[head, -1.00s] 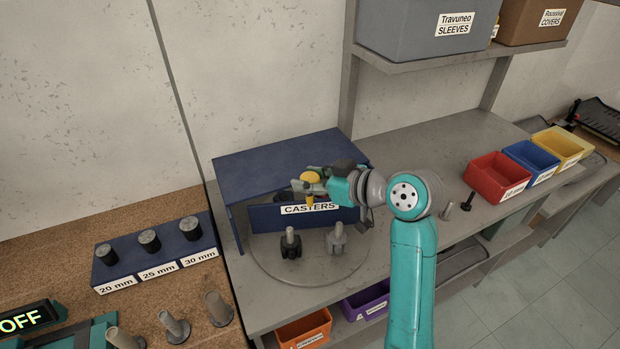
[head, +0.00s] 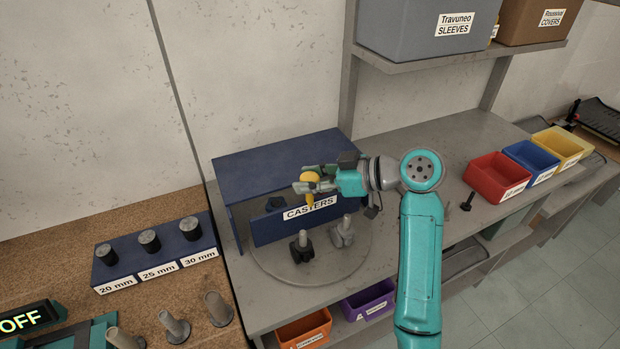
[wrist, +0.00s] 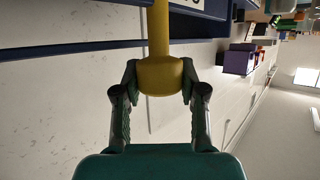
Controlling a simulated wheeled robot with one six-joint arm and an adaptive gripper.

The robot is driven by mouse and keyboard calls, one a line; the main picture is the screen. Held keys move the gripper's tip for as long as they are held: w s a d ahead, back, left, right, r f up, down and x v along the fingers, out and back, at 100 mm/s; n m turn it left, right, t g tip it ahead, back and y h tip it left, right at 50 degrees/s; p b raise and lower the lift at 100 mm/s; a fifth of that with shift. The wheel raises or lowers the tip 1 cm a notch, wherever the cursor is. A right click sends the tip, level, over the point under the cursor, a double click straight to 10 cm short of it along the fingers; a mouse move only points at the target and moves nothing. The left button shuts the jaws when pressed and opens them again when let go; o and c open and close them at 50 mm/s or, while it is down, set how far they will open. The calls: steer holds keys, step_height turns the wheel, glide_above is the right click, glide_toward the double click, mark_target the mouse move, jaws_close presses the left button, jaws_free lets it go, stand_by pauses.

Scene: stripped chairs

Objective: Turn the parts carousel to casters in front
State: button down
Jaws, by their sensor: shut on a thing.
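The parts carousel is a round grey turntable (head: 305,274) partly under a blue hood (head: 280,158). Its upright blue divider carries a CASTERS label (head: 311,208), facing front and slightly turned. Two casters stand in front of the divider, a dark one (head: 301,248) and a greyer one (head: 344,232). My gripper (head: 308,184) is at the divider's top, shut on the yellow knob (head: 309,176). In the wrist view the yellow knob (wrist: 160,76) sits between both fingertips. A dark part (head: 275,204) behind the divider is mostly hidden.
A blue rack with several grey pegs (head: 149,241) stands left. Red (head: 497,177), blue (head: 531,160) and yellow (head: 561,145) bins are right. Orange (head: 304,328) and purple (head: 368,300) bins sit below the bench front. A shelf (head: 460,61) hangs above.

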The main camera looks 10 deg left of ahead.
stand_by(0.4)
steer(key=c, duration=0.6)
jaws_free()
steer(key=shift+c, duration=0.2)
steer(key=v, duration=1.2)
